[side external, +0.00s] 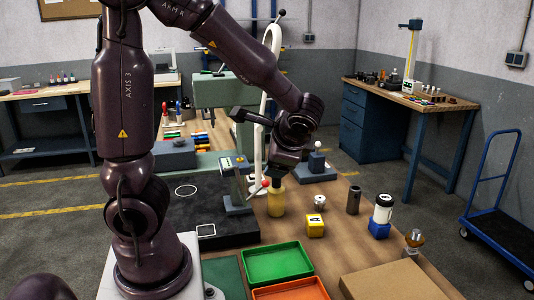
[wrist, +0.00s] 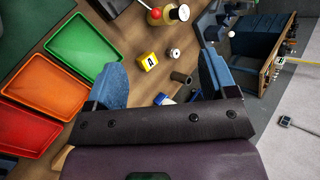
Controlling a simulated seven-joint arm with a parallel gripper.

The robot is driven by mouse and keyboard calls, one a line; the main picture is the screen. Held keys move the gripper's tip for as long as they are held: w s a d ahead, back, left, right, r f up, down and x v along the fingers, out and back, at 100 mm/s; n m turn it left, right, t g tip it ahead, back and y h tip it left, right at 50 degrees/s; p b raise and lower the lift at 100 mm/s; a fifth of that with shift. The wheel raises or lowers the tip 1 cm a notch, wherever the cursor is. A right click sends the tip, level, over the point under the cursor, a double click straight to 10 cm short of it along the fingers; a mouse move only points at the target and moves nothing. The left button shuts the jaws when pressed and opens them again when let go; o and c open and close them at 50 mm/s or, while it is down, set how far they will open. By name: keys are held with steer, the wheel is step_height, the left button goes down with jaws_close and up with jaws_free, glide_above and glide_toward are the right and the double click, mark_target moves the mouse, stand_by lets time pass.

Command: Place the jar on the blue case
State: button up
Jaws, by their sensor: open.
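The white jar with dark bands (side external: 383,208) stands upright on the small blue case (side external: 379,230), at the right of the wooden table in the side view. In the wrist view, a bit of blue and white (wrist: 164,98) shows at the gripper's edge; most of it is hidden by the gripper body. My gripper (side external: 278,183) is left of the jar, apart from it, over the area of a yellow bottle. In the wrist view my gripper (wrist: 165,75) has its two blue fingers spread wide with nothing held between them.
A yellow bottle (side external: 276,201), a yellow block marked A (side external: 315,226), a metal nut (side external: 320,202) and a dark cylinder (side external: 353,199) stand around. A brass-topped part (side external: 414,239) and a cardboard box (side external: 385,282) are near the front. Green (side external: 278,263) and orange trays lie left.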

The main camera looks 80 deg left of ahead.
steer(key=s+d+r+n+t+h, duration=0.2)
steer(key=s+d+r+t+h, duration=0.1)
steer(key=d, duration=0.4)
steer(key=s+d+r+n+t+h, duration=0.1)
steer(key=s+d+r+t+h, duration=0.2)
steer(key=d+h, duration=0.3)
steer(key=shift+d+r+n, duration=0.3)
steer(key=shift+d+n, duration=0.1)
steer(key=shift+d, duration=0.2)
